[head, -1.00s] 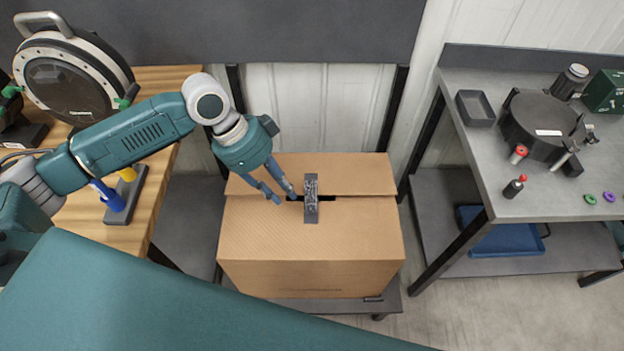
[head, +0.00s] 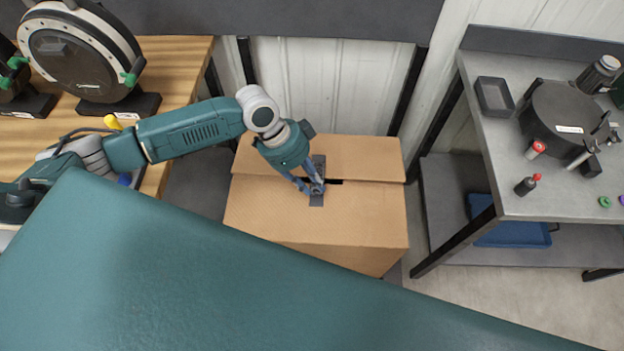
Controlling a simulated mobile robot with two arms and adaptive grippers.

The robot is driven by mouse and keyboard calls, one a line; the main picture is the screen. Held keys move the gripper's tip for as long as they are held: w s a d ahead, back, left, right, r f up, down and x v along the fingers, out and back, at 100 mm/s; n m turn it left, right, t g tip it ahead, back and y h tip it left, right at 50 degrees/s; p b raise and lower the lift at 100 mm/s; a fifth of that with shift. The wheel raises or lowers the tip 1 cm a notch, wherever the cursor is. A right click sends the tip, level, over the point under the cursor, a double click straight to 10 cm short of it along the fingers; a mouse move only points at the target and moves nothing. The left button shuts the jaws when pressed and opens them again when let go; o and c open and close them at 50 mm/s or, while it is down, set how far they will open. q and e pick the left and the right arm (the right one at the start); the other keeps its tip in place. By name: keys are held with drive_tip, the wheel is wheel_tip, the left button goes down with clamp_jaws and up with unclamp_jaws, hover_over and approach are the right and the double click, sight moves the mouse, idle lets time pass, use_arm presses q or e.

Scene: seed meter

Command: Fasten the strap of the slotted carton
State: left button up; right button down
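The slotted carton (head: 275,212) is a brown cardboard box standing low between two tables. Its two top flaps lie nearly flat, with a dark slot between them. A short dark grey strap (head: 319,163) lies across the slot at the middle of the top. My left gripper (head: 311,187) points down at the strap, with its blue fingertips at the strap's middle. The fingers partly cover the strap there, and I cannot tell whether they are closed on it. My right gripper is not in view.
A wooden table (head: 180,60) with round devices (head: 75,55) stands at the left. At the right is a grey workbench (head: 520,190) with a black round device (head: 562,118), a small tray (head: 494,96) and small bottles. A blue tray (head: 510,234) sits on its lower shelf.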

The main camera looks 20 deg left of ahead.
use_arm(q)
drive_tip(key=shift+d+f, duration=0.1)
drive_tip(key=shift+f, duration=0.1)
drive_tip(key=shift+c, duration=0.2)
clamp_jaws()
drive_tip(key=shift+r, duration=0.1)
idle(0.9)
drive_tip(key=shift+o, duration=0.2)
unclamp_jaws()
drive_tip(key=v, duration=1.2)
